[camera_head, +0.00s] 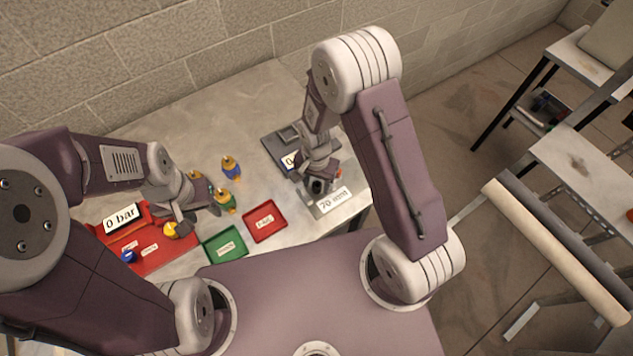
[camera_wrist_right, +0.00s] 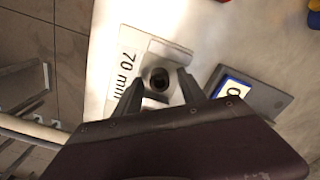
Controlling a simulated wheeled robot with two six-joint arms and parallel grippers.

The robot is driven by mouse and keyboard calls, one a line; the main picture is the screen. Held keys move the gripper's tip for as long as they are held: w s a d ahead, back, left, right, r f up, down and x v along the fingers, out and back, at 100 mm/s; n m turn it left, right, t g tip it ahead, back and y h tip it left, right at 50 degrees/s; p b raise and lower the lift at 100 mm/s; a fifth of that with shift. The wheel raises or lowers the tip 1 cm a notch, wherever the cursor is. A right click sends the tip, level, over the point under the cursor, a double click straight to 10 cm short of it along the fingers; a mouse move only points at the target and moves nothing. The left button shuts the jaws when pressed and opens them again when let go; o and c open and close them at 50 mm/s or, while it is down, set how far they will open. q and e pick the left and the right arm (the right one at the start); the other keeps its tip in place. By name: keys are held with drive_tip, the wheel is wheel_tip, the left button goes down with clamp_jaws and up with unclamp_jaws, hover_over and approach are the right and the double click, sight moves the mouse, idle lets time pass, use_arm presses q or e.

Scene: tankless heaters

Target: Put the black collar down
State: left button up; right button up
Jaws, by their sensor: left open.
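The black collar (camera_wrist_right: 159,78) shows in the right wrist view as a dark round piece at the light plate marked 70 mm (camera_wrist_right: 126,70). My right gripper (camera_wrist_right: 160,80) has one finger on each side of it; whether the fingers press on it cannot be told. In the head view my right gripper (camera_head: 320,183) points down at the near end of the 70 mm plate (camera_head: 338,203), and the arm partly hides the collar. My left gripper (camera_head: 186,217) is open, low over the red tray (camera_head: 165,258), close to a yellow-topped part (camera_head: 177,230).
A dark grey unit with a display (camera_head: 285,150) stands just behind the right gripper. Green (camera_head: 225,245) and red (camera_head: 265,221) small trays lie between the arms. Several yellow-topped fittings (camera_head: 230,166) stand behind them. A 0 bar display (camera_head: 122,218) sits at the left.

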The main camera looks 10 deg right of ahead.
sight(317, 186)
drive_tip(key=shift+r, duration=0.2)
wheel_tip(317, 186, up, 12)
drive_tip(key=s+d+n+t+b, duration=0.1)
drive_tip(key=s+d+n+b, duration=0.1)
drive_tip(key=s+d+n, duration=0.5)
drive_tip(key=shift+s+d+f, duration=0.2)
drive_tip(key=shift+s+f, duration=0.25)
drive_tip(key=shift+s, duration=0.15)
idle(0.9)
